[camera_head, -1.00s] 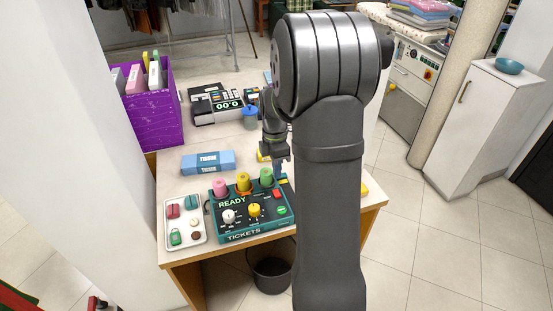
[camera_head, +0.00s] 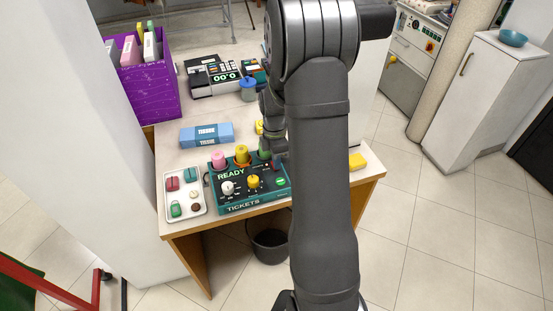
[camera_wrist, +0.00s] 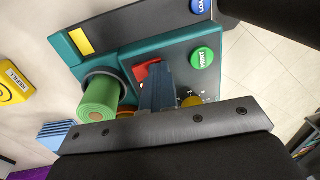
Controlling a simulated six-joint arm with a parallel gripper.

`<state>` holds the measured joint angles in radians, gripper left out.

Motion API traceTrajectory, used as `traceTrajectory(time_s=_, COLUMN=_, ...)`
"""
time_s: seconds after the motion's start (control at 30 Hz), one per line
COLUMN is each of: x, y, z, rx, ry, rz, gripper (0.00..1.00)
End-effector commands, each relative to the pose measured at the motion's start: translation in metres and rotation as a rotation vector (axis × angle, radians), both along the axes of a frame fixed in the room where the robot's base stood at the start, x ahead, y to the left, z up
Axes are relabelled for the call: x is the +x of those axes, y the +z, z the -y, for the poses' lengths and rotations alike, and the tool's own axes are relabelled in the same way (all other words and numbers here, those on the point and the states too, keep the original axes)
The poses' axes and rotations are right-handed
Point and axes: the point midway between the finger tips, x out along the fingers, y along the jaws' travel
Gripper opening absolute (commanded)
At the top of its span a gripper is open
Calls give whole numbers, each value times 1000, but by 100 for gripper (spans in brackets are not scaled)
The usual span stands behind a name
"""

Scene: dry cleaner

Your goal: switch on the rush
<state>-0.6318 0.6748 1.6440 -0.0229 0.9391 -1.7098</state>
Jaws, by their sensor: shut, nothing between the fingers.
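The teal ticket machine (camera_head: 238,205) stands at the table's front edge, marked READY and TICKETS. In the wrist view, a red switch (camera_wrist: 142,72) sits on its panel between the green roll (camera_wrist: 98,98) and the green PRINT button (camera_wrist: 202,58). My gripper (camera_wrist: 157,72) is shut and empty, its fingertips right at the red switch and covering part of it. I cannot tell whether they touch it. No RUSH label is readable. In the head view my gripper (camera_head: 275,158) is low over the machine's right part, partly hidden by my arm.
A white knob (camera_head: 228,188) and a yellow knob (camera_head: 253,181) are on the panel, with pink and yellow rolls behind. A small-item tray (camera_head: 185,211) lies at left. A blue tissue box (camera_head: 207,135) and a cash register (camera_head: 213,78) stand farther back.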

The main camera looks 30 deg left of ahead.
Motion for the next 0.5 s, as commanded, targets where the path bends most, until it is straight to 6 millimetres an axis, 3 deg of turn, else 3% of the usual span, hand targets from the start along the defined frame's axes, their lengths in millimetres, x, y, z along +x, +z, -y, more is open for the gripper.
traceTrajectory(time_s=0.5, x=7, y=0, z=-7, rx=-2, ry=0, rz=-2, gripper=0)
